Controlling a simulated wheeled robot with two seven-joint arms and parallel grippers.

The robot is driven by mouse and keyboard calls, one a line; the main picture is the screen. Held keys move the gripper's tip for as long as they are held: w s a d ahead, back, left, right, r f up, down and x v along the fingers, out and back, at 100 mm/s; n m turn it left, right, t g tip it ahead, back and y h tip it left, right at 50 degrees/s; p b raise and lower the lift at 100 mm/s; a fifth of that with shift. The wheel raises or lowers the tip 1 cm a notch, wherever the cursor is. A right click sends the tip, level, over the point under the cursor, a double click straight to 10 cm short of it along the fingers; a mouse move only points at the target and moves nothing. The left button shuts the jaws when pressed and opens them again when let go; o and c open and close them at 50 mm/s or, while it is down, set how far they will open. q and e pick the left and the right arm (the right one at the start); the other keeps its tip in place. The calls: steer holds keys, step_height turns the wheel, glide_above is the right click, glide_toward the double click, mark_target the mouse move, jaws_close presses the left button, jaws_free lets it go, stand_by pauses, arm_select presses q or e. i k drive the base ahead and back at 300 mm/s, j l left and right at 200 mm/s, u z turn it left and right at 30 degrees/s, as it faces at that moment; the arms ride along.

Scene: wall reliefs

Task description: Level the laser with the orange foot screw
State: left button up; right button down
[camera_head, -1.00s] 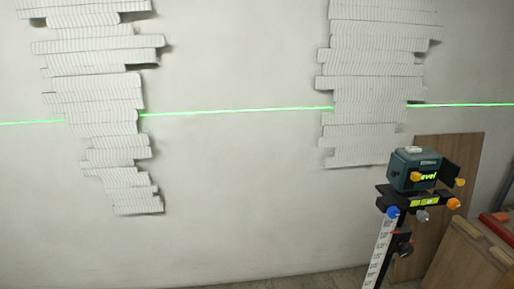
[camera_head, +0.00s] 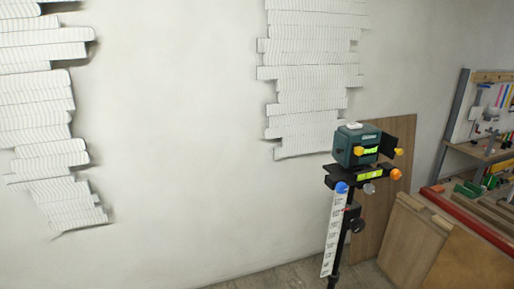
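The teal laser (camera_head: 357,147) sits on a black platform on top of a tripod, right of the middle of the picture. The orange foot screw (camera_head: 396,174) is at the platform's right end. A blue foot screw (camera_head: 342,187) is at its front left and a grey one (camera_head: 369,188) lies between them. A yellow-green vial strip (camera_head: 370,175) is on the platform's front edge; its bubble is too small to read. Yellow knobs are on the laser's front and right. No green line shows on the wall. Neither of my grippers is in view.
White wall reliefs of stacked strips hang at the left (camera_head: 38,125) and centre (camera_head: 310,75). A white scale (camera_head: 333,235) hangs below the platform. A brown board (camera_head: 385,190) leans behind the tripod. Wooden panels (camera_head: 412,240) and a tool-laden workbench (camera_head: 480,205) stand right.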

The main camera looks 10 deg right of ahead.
mark_target(396, 175)
steer(key=z, duration=1.35)
